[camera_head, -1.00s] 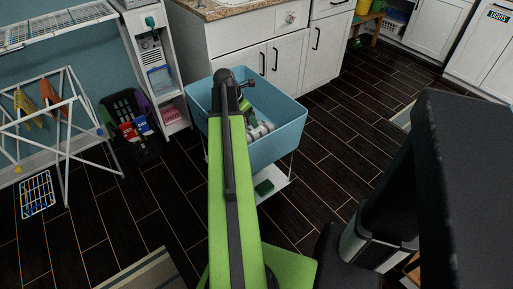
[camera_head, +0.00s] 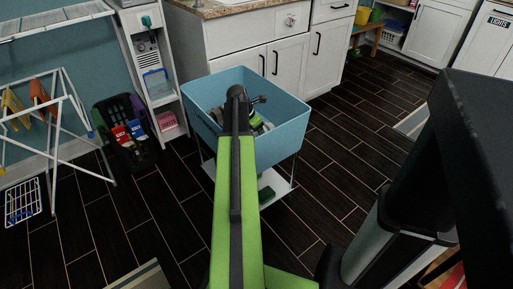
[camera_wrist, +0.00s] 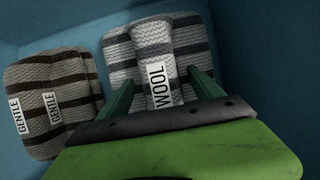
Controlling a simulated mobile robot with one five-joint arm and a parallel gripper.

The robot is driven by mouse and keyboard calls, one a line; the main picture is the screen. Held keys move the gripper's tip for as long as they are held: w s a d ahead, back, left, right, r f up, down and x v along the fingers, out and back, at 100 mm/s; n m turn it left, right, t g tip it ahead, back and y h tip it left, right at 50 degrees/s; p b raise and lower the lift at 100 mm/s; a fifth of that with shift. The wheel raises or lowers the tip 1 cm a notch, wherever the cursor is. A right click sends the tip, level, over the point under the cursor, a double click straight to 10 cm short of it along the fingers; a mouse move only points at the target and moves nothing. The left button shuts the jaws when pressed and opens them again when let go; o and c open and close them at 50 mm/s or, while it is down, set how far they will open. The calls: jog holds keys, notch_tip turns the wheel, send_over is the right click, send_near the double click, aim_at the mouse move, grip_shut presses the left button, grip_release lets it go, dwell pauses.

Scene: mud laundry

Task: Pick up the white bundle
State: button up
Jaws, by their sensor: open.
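The white bundle (camera_wrist: 120,48), knitted with dark grey stripes and a label reading WOOL, lies in the blue tub (camera_head: 278,148). In the wrist view, my gripper (camera_wrist: 160,82) is open, its two green fingers over the near part of this bundle, one on each side of its raised, labelled middle. I cannot tell whether they touch it. A brown striped bundle (camera_wrist: 75,72) with GENTLE labels lies just left of it. In the head view, my arm covers much of the tub's inside, and the white bundle is hard to make out.
The tub's walls surround the bundles closely. White cabinets (camera_head: 290,62) stand behind the tub. A white drying rack (camera_head: 75,125) and a dark bin (camera_head: 125,130) with coloured labels stand at left. Dark floor is open at right.

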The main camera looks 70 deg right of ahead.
jog(key=shift+f, duration=0.15)
dwell(0.4)
jog(key=shift+c, duration=0.3)
grip_shut()
dwell(0.3)
